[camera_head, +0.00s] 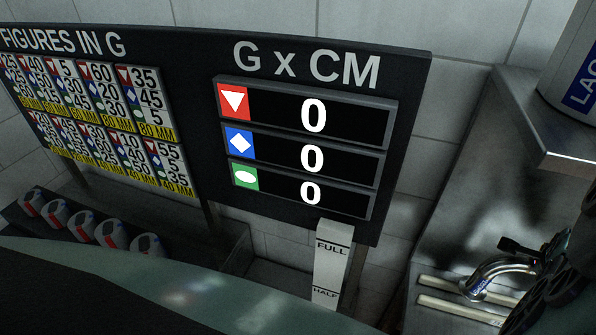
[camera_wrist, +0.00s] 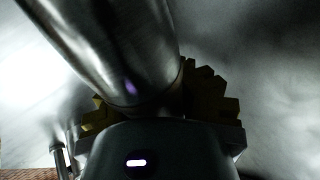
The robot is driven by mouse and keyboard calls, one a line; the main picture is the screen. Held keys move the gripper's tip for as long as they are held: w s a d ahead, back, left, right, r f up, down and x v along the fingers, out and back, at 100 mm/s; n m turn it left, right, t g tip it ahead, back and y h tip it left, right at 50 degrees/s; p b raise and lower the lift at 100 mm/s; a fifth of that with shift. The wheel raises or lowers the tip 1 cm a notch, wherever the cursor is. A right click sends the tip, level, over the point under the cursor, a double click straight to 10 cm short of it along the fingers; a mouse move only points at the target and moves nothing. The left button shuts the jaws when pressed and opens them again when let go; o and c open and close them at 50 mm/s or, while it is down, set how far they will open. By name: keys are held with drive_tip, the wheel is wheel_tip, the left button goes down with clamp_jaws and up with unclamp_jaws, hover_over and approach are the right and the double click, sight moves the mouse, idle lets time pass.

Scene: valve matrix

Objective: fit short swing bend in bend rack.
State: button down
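A shiny, curved metal bend (camera_head: 490,277) with a blue label lies at the lower right of the head view, at two cream rails (camera_head: 460,313) on a metal surface. I cannot tell whether these rails are the bend rack. My gripper (camera_head: 553,270) shows as dark parts at the right edge of the head view; a black piece of it appears close to the bend's upper end, and contact cannot be judged. In the wrist view a large shiny metal tube (camera_wrist: 110,45) runs from the upper left down to dark yellow toothed parts. My gripper's fingertips are not clear there.
A black board (camera_head: 210,120) with figures and a readout (camera_head: 312,158) of three zeros stands behind. A white FULL/HALF post (camera_head: 331,265) stands below it. Several rounded grey pieces (camera_head: 85,228) sit lower left. A labelled tank (camera_head: 575,65) stands above a metal ledge (camera_head: 565,140).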

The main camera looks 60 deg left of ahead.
drive_tip(key=shift+d+f+b, duration=0.1)
drive_tip(key=shift+f+b, duration=1.1)
drive_tip(key=shift+f, duration=0.4)
drive_tip(key=c, duration=1)
unclamp_jaws()
drive_tip(key=shift+v, duration=3.75)
drive_tip(key=shift+r, duration=0.1)
wheel_tip(320, 180, up, 8)
drive_tip(key=p, duration=0.5)
